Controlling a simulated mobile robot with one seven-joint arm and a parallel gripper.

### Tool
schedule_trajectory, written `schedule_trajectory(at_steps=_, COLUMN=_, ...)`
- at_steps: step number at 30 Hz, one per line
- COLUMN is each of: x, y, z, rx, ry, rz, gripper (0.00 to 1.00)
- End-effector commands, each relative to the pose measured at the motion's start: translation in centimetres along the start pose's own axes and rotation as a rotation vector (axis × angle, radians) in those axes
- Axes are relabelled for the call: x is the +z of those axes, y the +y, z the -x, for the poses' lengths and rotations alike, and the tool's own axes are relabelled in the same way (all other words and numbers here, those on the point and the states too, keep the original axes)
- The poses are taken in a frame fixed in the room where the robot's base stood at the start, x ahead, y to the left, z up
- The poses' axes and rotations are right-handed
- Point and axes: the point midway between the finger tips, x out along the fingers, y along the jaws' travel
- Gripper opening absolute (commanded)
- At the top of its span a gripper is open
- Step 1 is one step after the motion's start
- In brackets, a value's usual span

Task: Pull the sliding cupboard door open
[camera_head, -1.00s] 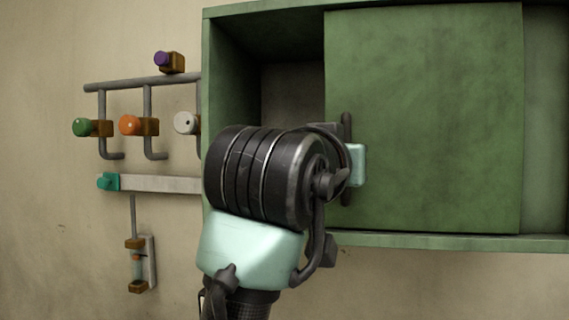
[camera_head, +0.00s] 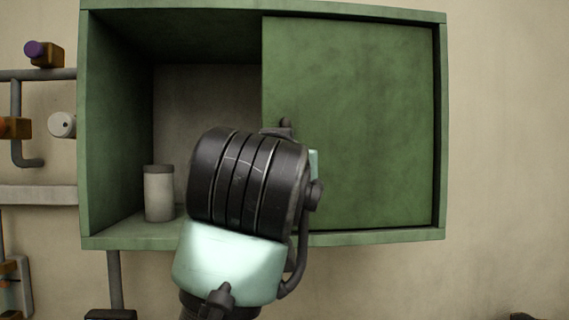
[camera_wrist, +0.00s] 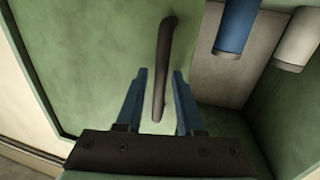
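The green sliding door (camera_head: 365,120) covers the right part of the green cupboard (camera_head: 110,243), its right edge close to the cupboard's right side wall. The left part stands open. The dark bar handle (camera_head: 286,125) is on the door's left side, mostly hidden behind my wrist in the head view. In the wrist view, the handle (camera_wrist: 161,65) stands between the two blue fingers of my gripper (camera_wrist: 160,74). The fingers are apart, with a visible gap on each side of the bar. My gripper's fingers are hidden in the head view.
A white can with a grey top (camera_head: 159,195) stands inside the open left part. A blue can (camera_wrist: 236,25) shows inside in the wrist view. Pipes with a purple knob (camera_head: 34,50) and other knobs are on the wall left of the cupboard. The wall at right is bare.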

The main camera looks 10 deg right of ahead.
Motion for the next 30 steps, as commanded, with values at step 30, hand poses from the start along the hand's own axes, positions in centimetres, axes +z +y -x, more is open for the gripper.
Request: schedule_trajectory(at_steps=30, x=0.1, y=0.0, z=11.7, rx=0.000, ry=0.004, rz=-0.001, gripper=0.47)
